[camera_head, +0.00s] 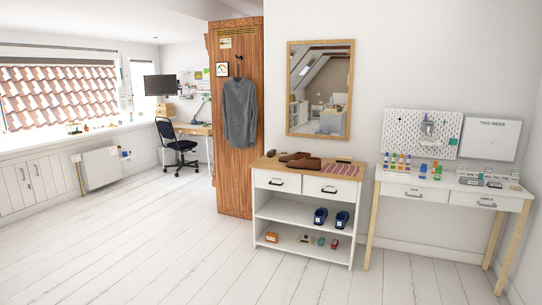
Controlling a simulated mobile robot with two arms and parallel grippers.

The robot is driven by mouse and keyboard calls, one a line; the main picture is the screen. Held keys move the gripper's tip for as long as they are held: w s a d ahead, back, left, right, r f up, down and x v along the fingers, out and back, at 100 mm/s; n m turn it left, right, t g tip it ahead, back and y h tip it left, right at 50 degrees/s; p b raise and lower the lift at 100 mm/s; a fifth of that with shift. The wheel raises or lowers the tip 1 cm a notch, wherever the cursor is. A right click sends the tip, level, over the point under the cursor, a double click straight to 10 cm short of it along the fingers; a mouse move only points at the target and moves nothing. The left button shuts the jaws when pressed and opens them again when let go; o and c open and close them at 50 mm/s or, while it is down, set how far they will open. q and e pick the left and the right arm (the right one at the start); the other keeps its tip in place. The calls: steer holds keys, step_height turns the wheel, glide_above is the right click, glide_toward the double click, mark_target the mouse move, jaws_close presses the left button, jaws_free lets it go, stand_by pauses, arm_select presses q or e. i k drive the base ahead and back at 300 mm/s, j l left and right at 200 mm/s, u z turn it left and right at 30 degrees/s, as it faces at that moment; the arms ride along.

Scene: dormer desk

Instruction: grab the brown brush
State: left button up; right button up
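Several brown items lie on the wooden top of a white cabinet (304,208) below the mirror. A long brown item (291,157) and a larger brown item (307,163) lie close together there. A small dark brown item (343,160) lies to their right at the back edge, and another small dark item (270,153) lies to their left. They are too small to tell which is the brown brush. Neither of my grippers shows in the head view.
A reddish striped cloth (340,169) covers the right of the cabinet top. Blue shoes (331,217) stand on its middle shelf. A white desk (446,192) stands to the right, a wooden wardrobe (234,150) to the left. The floor (150,240) in front is clear.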

mark_target(272, 153)
steer(key=i+u, duration=0.2)
steer(key=i, duration=3.6)
steer(key=i+j+z, duration=0.15)
steer(key=i, duration=0.4)
steer(key=i+j, duration=0.1)
steer(key=i, duration=0.5)
steer(key=i+j+z, duration=0.15)
steer(key=i, duration=0.4)
